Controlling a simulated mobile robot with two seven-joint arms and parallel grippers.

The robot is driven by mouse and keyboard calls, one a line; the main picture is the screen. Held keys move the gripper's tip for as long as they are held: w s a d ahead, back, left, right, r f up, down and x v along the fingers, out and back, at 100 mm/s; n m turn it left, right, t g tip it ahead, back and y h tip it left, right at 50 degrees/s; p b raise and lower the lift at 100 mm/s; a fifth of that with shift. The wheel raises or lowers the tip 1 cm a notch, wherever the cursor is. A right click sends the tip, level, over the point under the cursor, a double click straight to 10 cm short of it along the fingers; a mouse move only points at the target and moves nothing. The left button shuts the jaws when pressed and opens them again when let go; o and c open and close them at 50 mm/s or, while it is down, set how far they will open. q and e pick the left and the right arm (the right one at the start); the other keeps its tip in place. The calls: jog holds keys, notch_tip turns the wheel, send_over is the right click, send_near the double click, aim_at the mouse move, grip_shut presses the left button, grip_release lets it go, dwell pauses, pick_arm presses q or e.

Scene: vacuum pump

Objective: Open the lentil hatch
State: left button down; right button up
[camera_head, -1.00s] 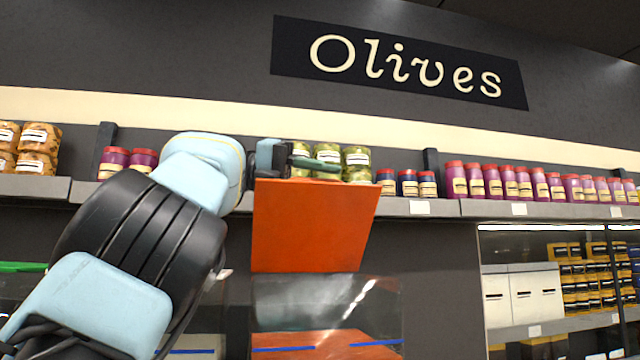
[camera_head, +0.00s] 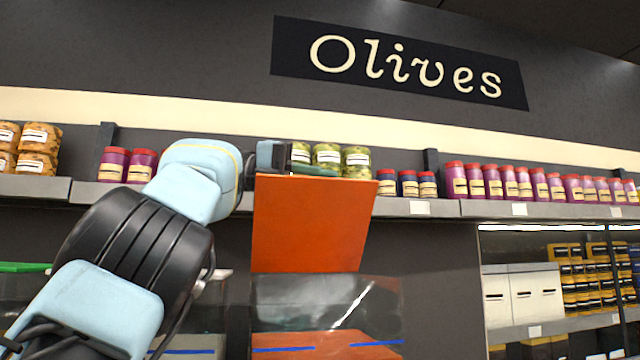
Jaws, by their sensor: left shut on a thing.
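An orange hatch lid (camera_head: 308,224) stands raised in the middle of the view, its flat face towards me. Below it is a clear bin (camera_head: 325,300) with orange contents at the bottom. My left gripper (camera_head: 300,168) is at the top edge of the orange lid and is shut on it; its fingers show only partly. My left arm comes in from the lower left and hides part of the neighbouring bin. No lentil label shows. My right gripper is out of view.
A grey shelf (camera_head: 520,207) runs behind, with olive jars (camera_head: 327,156) close behind my gripper and purple jars (camera_head: 480,182) to the right. An "Olives" sign (camera_head: 400,64) hangs above. White boxes (camera_head: 522,295) stand lower right.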

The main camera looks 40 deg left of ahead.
pick_arm(q)
jog(key=shift+w+a+r, duration=0.15)
jog(key=shift+a, duration=0.05)
jog(key=c, duration=1.4)
grip_release()
jog(key=shift+o, duration=0.2)
jog(key=shift+d, duration=0.1)
